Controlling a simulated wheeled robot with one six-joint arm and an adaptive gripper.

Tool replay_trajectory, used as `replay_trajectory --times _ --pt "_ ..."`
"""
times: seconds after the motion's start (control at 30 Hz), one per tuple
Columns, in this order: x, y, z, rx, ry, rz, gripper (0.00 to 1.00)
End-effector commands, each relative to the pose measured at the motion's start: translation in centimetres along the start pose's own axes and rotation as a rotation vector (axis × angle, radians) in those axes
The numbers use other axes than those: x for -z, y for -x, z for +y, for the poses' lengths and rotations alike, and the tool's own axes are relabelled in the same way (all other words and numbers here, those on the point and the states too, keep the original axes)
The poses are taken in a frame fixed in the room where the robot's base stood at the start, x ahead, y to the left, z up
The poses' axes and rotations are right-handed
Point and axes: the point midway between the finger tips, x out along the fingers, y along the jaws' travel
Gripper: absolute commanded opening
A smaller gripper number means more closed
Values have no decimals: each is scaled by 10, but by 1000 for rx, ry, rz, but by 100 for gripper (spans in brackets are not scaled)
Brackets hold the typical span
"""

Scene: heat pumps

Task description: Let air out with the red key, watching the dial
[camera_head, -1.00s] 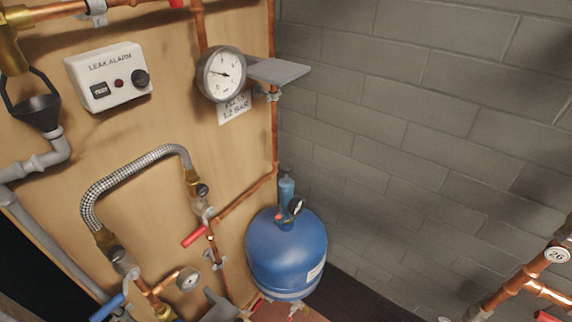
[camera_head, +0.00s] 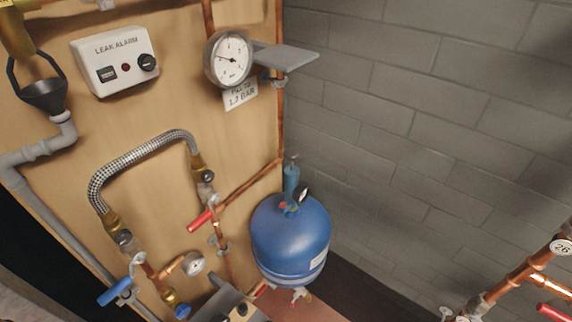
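The round white dial (camera_head: 229,60) hangs on the wooden board at upper centre, its needle pointing left. A sign (camera_head: 241,93) under it seems to read 1.7 BAR. I cannot pick out the red key for certain. A small red part (camera_head: 283,206) sits on top of the blue vessel (camera_head: 290,242), beside a small dark gauge (camera_head: 303,193) and an upright blue cylinder (camera_head: 291,178). A red lever handle (camera_head: 201,219) is on the pipe left of the vessel. My gripper is not in view.
A grey shelf (camera_head: 287,56) juts out beside the dial. A braided hose (camera_head: 137,158), a blue lever (camera_head: 114,293) and a small gauge (camera_head: 194,263) are at lower left. A leak alarm box (camera_head: 115,60) is at upper left. Copper pipes (camera_head: 527,268) stand at lower right.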

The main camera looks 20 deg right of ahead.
Motion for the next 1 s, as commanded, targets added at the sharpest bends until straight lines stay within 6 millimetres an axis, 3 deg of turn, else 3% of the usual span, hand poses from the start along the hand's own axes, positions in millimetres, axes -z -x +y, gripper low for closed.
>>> replay_trajectory --times 0.03,0.23,1.0 --pt "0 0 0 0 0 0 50" --pt "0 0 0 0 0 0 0" --pt "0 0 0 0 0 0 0"
